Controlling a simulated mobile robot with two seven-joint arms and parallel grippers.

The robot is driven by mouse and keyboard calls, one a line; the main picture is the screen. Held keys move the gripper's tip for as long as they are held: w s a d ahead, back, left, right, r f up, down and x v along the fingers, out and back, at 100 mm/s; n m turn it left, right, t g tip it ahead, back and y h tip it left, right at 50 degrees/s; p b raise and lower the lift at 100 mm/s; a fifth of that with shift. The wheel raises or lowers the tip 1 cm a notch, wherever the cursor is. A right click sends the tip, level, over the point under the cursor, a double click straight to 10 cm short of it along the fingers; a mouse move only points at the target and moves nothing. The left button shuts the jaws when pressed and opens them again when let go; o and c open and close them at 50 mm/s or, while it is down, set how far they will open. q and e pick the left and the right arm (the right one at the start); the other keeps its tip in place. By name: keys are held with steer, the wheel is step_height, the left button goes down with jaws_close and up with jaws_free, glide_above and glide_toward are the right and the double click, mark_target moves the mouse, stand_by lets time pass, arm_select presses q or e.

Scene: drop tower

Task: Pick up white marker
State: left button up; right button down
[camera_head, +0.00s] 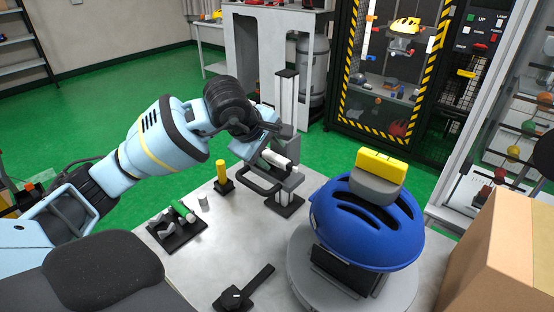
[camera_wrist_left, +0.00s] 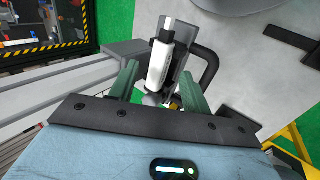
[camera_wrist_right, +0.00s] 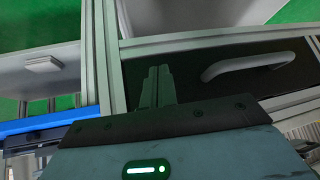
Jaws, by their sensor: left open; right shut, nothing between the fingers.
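A white cylinder that looks like the white marker (camera_head: 281,160) rests against the grey upright stand (camera_head: 286,105) on the table. My left gripper (camera_head: 266,142) is right beside it, coming in from the left. In the left wrist view the white marker (camera_wrist_left: 158,63) lies between the two green fingers of my left gripper (camera_wrist_left: 160,88), which are open with gaps on either side. Its near end is partly hidden. My right gripper (camera_wrist_right: 157,85) is shut and empty in the right wrist view, in front of a dark panel with a grey handle. It is not in the head view.
A blue helmet (camera_head: 360,228) with a yellow block on top sits on a round plate at the right. A black tray (camera_head: 178,238) with small items and a yellow cylinder (camera_head: 220,170) stand left on the table. A cardboard box (camera_head: 505,250) is at far right.

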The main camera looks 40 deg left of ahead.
mark_target(280, 162)
arm_select(q)
steer(key=shift+x, duration=1.15)
steer(key=shift+w+f, duration=0.15)
steer(key=shift+f, duration=0.1)
arm_select(e)
steer(key=shift+s+r, duration=0.1)
steer(key=shift+s, duration=0.1)
arm_select(q)
steer(key=c, duration=0.9)
steer(key=shift+c, duration=0.2)
arm_select(e)
steer(key=shift+s, duration=0.1)
arm_select(q)
steer(key=shift+r, duration=0.2)
